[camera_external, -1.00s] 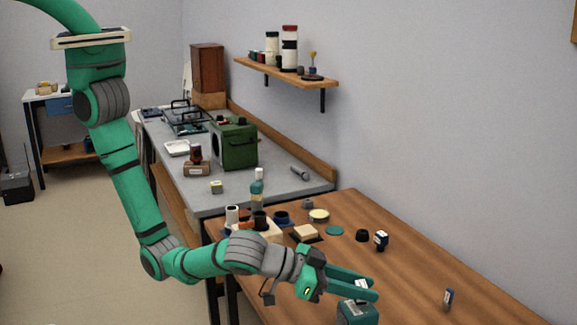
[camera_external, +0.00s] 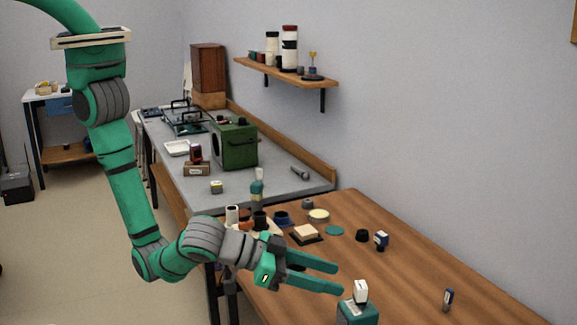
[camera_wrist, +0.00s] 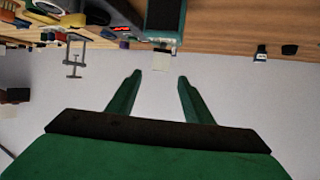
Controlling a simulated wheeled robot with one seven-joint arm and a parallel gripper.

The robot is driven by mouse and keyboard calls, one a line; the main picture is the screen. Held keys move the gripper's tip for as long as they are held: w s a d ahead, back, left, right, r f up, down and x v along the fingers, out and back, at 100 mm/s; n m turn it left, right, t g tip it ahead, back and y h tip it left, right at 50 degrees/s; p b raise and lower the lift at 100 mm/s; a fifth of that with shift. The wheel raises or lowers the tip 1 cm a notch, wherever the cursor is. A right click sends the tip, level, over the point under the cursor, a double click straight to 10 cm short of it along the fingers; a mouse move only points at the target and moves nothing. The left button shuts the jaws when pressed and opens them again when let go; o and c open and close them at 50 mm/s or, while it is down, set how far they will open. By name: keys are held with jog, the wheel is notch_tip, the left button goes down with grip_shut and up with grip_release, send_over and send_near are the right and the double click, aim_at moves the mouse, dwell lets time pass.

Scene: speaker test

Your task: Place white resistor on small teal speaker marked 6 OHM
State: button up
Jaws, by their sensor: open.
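The small teal speaker (camera_external: 357,315) stands on the wooden table at the bottom of the external view, cut off by the frame edge. Its marking is too small to read. The white resistor (camera_external: 361,291) sits upright on top of the speaker. My gripper (camera_external: 340,279) is open and empty, just left of the resistor and apart from it. In the wrist view, the speaker (camera_wrist: 165,20) is at the top and the resistor (camera_wrist: 162,61) shows at its lower end, beyond the gap between my open fingertips (camera_wrist: 159,76).
The wooden table (camera_external: 420,285) is mostly clear around the speaker. A blue-and-white piece (camera_external: 381,239) and a small upright item (camera_external: 448,299) stand to the right. Several discs, cups and blocks crowd the table's far left end. A wall shelf (camera_external: 290,74) is above.

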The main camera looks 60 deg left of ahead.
jog(key=shift+v, duration=1.9)
jog(key=shift+w, duration=0.1)
